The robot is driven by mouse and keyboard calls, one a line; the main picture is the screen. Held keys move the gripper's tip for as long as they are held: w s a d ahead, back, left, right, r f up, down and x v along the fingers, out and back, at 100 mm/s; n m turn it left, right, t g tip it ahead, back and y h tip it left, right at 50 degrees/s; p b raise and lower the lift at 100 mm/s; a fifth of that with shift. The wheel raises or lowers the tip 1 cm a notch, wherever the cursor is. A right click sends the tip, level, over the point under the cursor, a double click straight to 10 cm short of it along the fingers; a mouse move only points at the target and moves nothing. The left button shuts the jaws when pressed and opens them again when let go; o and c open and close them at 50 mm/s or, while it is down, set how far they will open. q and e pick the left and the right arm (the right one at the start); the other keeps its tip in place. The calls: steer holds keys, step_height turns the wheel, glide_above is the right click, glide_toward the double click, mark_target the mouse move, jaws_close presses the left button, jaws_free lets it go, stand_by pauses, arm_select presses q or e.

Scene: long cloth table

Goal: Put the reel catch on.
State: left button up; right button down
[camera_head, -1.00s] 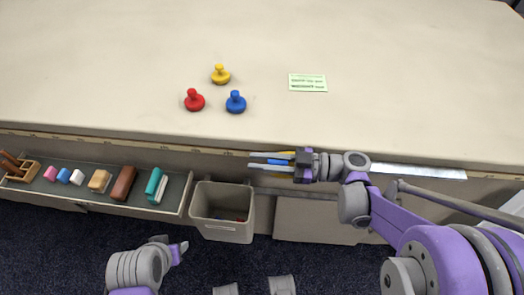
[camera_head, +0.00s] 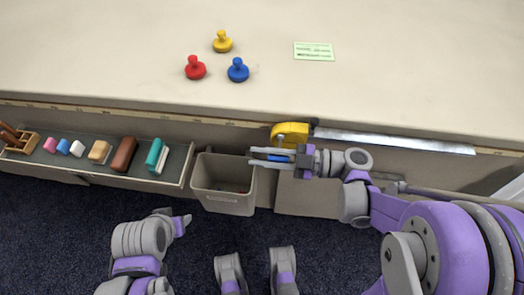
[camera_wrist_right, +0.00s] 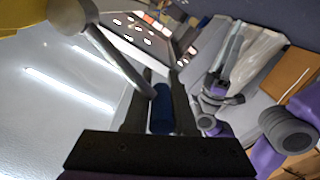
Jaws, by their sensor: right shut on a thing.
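A yellow reel (camera_head: 290,130) sits at the table's front edge, with a long silver strip (camera_head: 400,142) running right from it. A blue grip (camera_head: 279,158) lies just below the reel. My right gripper (camera_head: 270,157) is shut on this blue grip. In the right wrist view the blue grip (camera_wrist_right: 161,112) is between the fingers, and a grey bar (camera_wrist_right: 115,55) runs from near the yellow reel (camera_wrist_right: 25,15) to it. The fingers partly hide where bar and grip join. My left gripper (camera_head: 183,223) is low and away from the reel; its jaw opening is unclear.
Red (camera_head: 195,68), blue (camera_head: 238,70) and yellow (camera_head: 222,42) knobs and a green card (camera_head: 313,51) are on the table. A grey bin (camera_head: 228,203) hangs below the edge, beside a tray (camera_head: 180,160) of blocks. The table middle is clear.

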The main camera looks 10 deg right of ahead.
steer(key=shift+f, duration=0.35)
steer(key=c, duration=0.8)
jaws_free()
steer(key=shift+o, duration=0.2)
steer(key=shift+w, duration=0.1)
steer(key=shift+r, duration=0.1)
steer(key=v, duration=1.1)
steer(key=shift+a, duration=0.1)
